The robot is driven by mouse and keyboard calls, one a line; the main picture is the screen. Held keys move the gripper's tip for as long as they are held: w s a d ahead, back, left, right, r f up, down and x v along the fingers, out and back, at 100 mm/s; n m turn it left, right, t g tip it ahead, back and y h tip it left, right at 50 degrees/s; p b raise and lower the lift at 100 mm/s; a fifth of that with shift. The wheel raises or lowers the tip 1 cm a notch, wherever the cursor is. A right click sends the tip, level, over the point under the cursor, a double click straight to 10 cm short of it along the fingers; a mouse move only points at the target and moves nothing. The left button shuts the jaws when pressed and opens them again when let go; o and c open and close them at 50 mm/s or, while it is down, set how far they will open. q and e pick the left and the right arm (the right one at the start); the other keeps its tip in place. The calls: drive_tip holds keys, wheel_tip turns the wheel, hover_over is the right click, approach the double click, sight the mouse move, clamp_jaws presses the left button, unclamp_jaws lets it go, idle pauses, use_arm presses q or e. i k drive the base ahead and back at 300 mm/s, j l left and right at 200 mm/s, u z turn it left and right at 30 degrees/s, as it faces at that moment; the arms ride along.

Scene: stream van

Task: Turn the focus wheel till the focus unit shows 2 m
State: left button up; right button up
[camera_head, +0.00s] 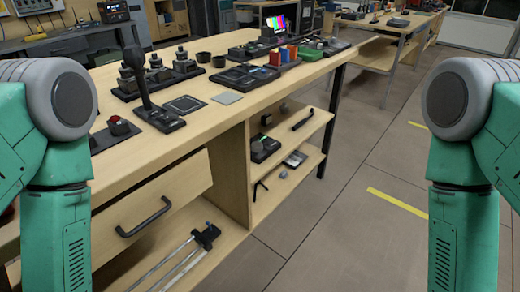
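I cannot make out for sure a focus wheel or a focus unit showing a distance. On the wooden workbench (213,118) stands a black device with a tall upright handle (140,85) on a flat base. Behind it is a black tray of dark knob-like parts (159,75). A dark panel with a red knob (119,126) lies at the near left, partly hidden by my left arm. A small screen with colour bars (275,25) stands farther back. Both my arms hang at the picture's sides, away from these things. Neither gripper is in view.
A drawer with a black handle (144,217) sits under the bench, above a shelf with a metal rail tool (180,258). Open shelves (290,180) hold small items. A second table (362,52) stands behind. The floor (345,235) on the right is clear, with yellow marks.

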sight(257, 147)
drive_tip(key=i+l+u, duration=0.2)
drive_tip(key=l+u, duration=0.15)
drive_tip(key=i+l+u, duration=0.1)
drive_tip(key=l+u, duration=0.2)
drive_tip(key=i+l+u, duration=0.1)
drive_tip(key=l+u, duration=0.25)
drive_tip(key=l, duration=0.1)
